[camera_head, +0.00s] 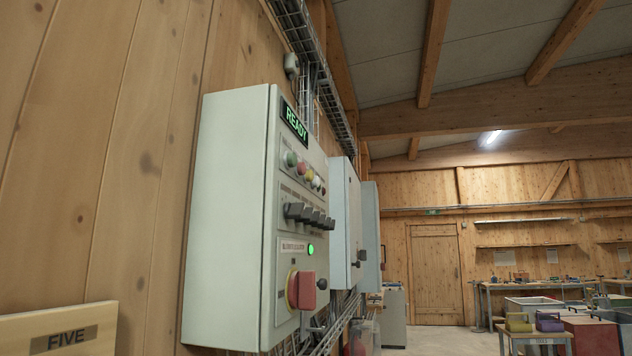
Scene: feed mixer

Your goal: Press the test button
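A pale grey control cabinet (230,210) is mounted on the wooden wall, seen at a steep angle from its left side. Its front has a lit green READY display (294,123) at the top. Below it is a slanting row of small round coloured buttons or lamps (303,168); their labels are too small to read, so I cannot tell which is the test button. Under these is a row of dark switches (309,215), then a lit green lamp (310,249) and a large red rotary handle (303,290) on a yellow plate. My gripper is not in view.
More grey cabinets (345,215) stand on the wall beyond. A wooden board marked FIVE (62,333) is at the lower left. Workbenches with bins (535,335) are at the far right. A wooden door (435,272) is in the back wall, with open floor before it.

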